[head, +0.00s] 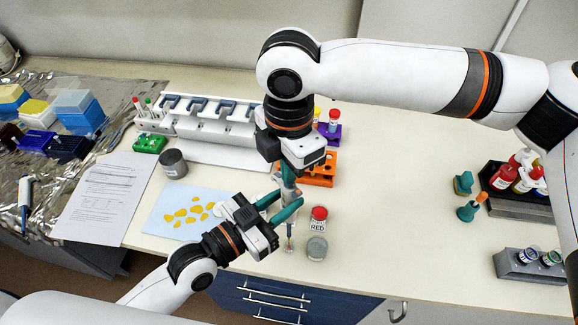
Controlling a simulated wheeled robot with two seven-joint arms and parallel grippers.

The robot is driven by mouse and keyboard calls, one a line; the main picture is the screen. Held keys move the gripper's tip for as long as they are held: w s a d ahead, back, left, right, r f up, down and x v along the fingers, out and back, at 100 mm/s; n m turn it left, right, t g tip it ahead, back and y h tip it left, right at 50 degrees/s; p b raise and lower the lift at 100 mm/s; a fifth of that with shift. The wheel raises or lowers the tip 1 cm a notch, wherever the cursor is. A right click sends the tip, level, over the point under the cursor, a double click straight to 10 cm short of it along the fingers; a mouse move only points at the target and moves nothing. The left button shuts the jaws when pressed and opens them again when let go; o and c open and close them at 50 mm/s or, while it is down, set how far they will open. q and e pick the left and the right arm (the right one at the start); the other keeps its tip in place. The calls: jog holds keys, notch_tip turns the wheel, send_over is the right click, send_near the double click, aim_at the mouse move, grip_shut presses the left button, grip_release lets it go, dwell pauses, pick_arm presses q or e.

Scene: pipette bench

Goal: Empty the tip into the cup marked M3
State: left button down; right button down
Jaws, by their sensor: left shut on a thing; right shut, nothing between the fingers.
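My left gripper (280,206) is shut on an upright pipette, partly hidden by both grippers. Its narrow lower end (290,232) shows below the fingers, with a reddish tint near the tip. My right gripper (289,178) is shut with nothing between its fingers, directly above the pipette's top; whether it touches is unclear. A grey cup (317,248) stands just right of the tip, near the bench's front edge. Another dark grey cup (173,163) stands further left. No M3 marking is readable on either. What lies directly under the tip is too small to tell.
A red-capped container labelled RED (318,215) stands behind the near grey cup. A blue sheet with yellow patches (160,213) lies left. An orange rack (327,170) and white pipette stand (215,128) are behind. Racks of bottles (518,205) and vials (530,270) stand right.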

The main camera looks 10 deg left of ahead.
aim_at(285, 186)
jog(key=shift+r, duration=0.8)
dwell(0.5)
notch_tip(285, 186, up, 6)
jog(key=shift+f, duration=0.1)
dwell(0.5)
pick_arm(q)
jog(key=shift+r, duration=0.1)
